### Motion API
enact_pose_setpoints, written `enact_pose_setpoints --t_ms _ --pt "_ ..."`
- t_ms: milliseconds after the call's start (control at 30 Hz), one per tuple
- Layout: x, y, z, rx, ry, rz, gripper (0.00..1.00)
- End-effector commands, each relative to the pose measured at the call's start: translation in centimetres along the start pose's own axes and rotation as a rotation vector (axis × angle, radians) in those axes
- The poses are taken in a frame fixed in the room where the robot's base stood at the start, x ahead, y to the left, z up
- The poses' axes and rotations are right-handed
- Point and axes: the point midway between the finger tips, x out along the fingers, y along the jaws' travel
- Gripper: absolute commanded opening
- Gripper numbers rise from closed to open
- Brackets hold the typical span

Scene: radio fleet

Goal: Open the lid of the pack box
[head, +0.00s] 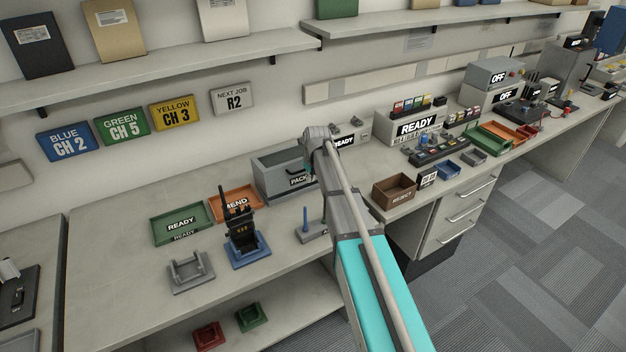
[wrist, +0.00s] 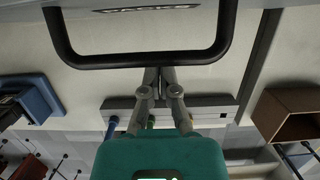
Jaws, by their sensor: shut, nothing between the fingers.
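The pack box (head: 272,181) is a grey box with a dark label on its front, standing at the back of the bench in the head view. My arm covers its right end, and I cannot make out clearly how its lid stands. In the wrist view a dark U-shaped bar (wrist: 140,61), apparently the lid's handle, crosses the top of the picture. My gripper (wrist: 160,72) is shut and empty, its fingertips at the middle of this bar. I cannot tell whether they touch it. The fingers are hidden in the head view.
Left of the box are an orange tray (head: 235,202), a green tray (head: 181,225) and a black radio in a blue cradle (head: 247,250). A small grey holder (head: 311,232) stands in front. A brown bin (head: 393,190) is to the right. A shelf (head: 170,70) runs above.

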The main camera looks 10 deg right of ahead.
Motion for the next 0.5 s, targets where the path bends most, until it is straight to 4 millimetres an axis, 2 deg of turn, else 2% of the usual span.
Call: enact_pose_setpoints --t_ms 500 --pt "-0.35 -0.33 0.32 0.001 0.000 0.000 0.00"
